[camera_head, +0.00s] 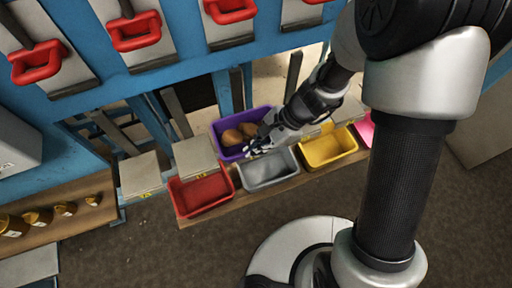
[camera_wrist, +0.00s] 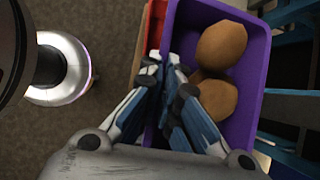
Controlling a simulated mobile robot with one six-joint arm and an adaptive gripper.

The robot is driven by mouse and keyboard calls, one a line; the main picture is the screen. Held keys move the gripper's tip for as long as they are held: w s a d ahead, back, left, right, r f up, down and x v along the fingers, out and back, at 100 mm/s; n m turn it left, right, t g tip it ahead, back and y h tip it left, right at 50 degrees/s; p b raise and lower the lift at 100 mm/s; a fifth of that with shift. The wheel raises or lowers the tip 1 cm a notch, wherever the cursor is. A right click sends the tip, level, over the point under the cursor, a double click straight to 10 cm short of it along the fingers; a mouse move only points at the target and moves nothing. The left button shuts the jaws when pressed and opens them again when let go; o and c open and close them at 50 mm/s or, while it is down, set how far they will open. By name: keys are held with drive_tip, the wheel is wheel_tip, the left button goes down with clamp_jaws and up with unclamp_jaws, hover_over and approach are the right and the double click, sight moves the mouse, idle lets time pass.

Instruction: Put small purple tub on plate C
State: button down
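The small purple tub (camera_head: 217,134) holds brown round items and is behind the red and grey tubs in the head view. It fills the right middle of the wrist view (camera_wrist: 257,80). My gripper (camera_head: 254,147) is at the tub's near side. In the wrist view its fingertips (camera_wrist: 165,65) come together on the tub's left rim, one finger on each side of the wall. The fingers hide part of that wall. Pale square plates with yellow labels lie left of the tub (camera_head: 193,155) and farther left (camera_head: 140,173). Their letters are too small to read.
A red tub (camera_head: 203,190), a grey tub (camera_head: 268,170) and a yellow tub (camera_head: 328,148) stand on a wooden shelf, with a pink one (camera_head: 365,130) at the right. Blue rack posts and beams (camera_head: 180,85) stand behind. Bare floor is in front.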

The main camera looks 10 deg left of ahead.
drive_tip(key=c, duration=2.3)
unclamp_jaws()
drive_tip(key=shift+f, duration=0.15)
drive_tip(key=o, duration=0.5)
drive_tip(key=shift+d+r, duration=0.15)
drive_tip(key=shift+r, duration=0.4)
drive_tip(key=p+v, duration=0.4)
drive_tip(key=v, duration=0.8)
drive_tip(key=s+d+r+n+t+h, duration=0.3)
drive_tip(key=s+d+r+n, duration=0.2)
drive_tip(key=r, duration=0.4)
drive_tip(key=s+d+r+n+t+h, duration=0.3)
drive_tip(key=s+d+r+n, duration=0.3)
drive_tip(key=d+r, duration=0.3)
drive_tip(key=shift+s+t, duration=0.4)
drive_tip(key=shift+t, duration=0.1)
